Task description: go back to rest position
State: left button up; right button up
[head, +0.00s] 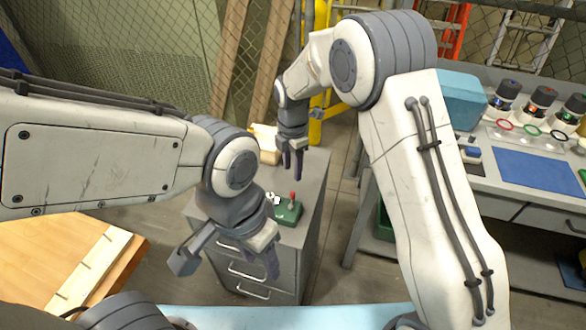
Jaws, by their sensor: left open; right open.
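My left gripper (228,265) hangs in front of the grey drawer cabinet, its fingers spread and empty. My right gripper (292,165) points down over the cabinet top, open, with nothing visible between its fingers. The grey cabinet (312,185) stands in the middle, and my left wrist hides part of its top and drawers. A green box with a red-tipped lever (288,211) sits on the cabinet top, to the right of my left wrist and below my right gripper.
At the right, a grey workbench (510,208) holds a blue mat (538,172), a teal box (461,98) and several jars with coloured rings. A wooden table (45,245) is at the lower left. A yellow frame (317,75) and mesh fence stand behind. Floor shows between cabinet and workbench.

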jog(key=s+r+m, duration=0.6)
jog(key=s, duration=0.5)
jog(key=s+r+m, duration=0.6)
jog(key=s, duration=0.5)
jog(key=s+d+m+y, duration=0.1)
jog(key=s+d+m, duration=0.3)
jog(key=s, duration=0.5)
jog(key=shift+f+m, duration=0.15)
jog(key=shift+m, duration=0.55)
